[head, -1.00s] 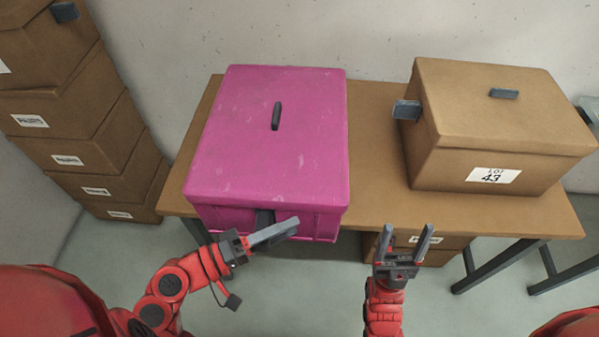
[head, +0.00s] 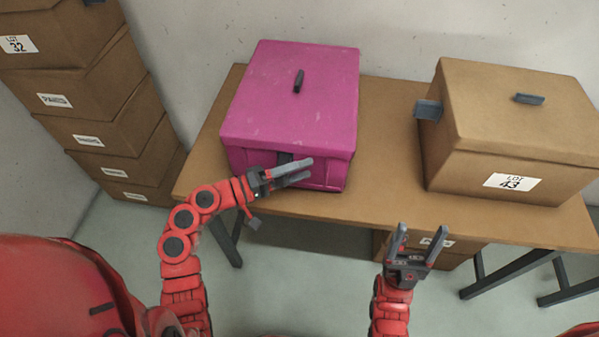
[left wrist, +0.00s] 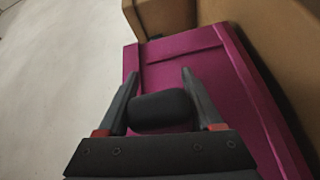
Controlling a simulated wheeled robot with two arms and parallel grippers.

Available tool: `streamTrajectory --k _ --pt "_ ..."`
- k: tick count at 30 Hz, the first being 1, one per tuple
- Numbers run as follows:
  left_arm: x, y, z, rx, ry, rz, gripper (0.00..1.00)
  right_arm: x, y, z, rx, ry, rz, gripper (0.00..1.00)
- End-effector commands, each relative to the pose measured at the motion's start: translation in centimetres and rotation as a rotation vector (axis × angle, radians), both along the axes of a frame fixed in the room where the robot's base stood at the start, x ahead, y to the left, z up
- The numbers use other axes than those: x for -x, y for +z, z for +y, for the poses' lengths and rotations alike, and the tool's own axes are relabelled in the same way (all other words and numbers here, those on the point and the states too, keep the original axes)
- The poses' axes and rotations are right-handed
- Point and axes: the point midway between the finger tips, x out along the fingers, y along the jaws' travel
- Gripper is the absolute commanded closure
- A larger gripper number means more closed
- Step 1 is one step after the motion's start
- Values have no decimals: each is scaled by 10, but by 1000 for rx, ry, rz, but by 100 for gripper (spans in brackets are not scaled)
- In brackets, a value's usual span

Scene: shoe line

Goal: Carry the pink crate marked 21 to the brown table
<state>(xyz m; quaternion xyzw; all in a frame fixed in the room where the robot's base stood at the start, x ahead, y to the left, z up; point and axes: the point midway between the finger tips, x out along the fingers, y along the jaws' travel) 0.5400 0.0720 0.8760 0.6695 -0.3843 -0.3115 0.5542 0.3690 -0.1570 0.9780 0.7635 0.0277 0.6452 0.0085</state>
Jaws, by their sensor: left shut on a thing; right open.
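The pink crate (head: 292,105) is upright with its lid on, over the left part of the brown table (head: 388,130). It looks set on the tabletop, though I cannot tell if its base touches. No 21 mark shows. My left gripper (head: 302,170) is at the crate's front side, shut on its dark side handle. In the left wrist view the fingers straddle this handle (left wrist: 160,110) against the pink wall (left wrist: 245,105). My right gripper (head: 420,238) is open and empty, in front of the table's front edge.
A brown crate marked LOT 43 (head: 515,130) stands on the table's right part, with bare tabletop between the two crates. Stacked brown boxes (head: 95,100) stand at the left. A wall (head: 380,30) is behind the table. Another box (head: 440,250) is under it.

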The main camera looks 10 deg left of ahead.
Motion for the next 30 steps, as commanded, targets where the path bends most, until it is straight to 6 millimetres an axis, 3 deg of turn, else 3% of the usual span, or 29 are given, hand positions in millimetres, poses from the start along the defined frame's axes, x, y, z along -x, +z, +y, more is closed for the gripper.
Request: streamTrajectory --k 15,16,20,30 --pt "0 -13 0 1 -1 -13 100 0 -2 0 0 0 0 31" --pt "0 -14 0 -1 -1 -8 27 0 -2 0 0 0 0 31" --pt "0 -14 0 -1 0 -6 4 0 -1 0 0 0 0 31" --pt "0 -11 -1 -1 -1 -5 2 0 2 0 0 0 0 31"
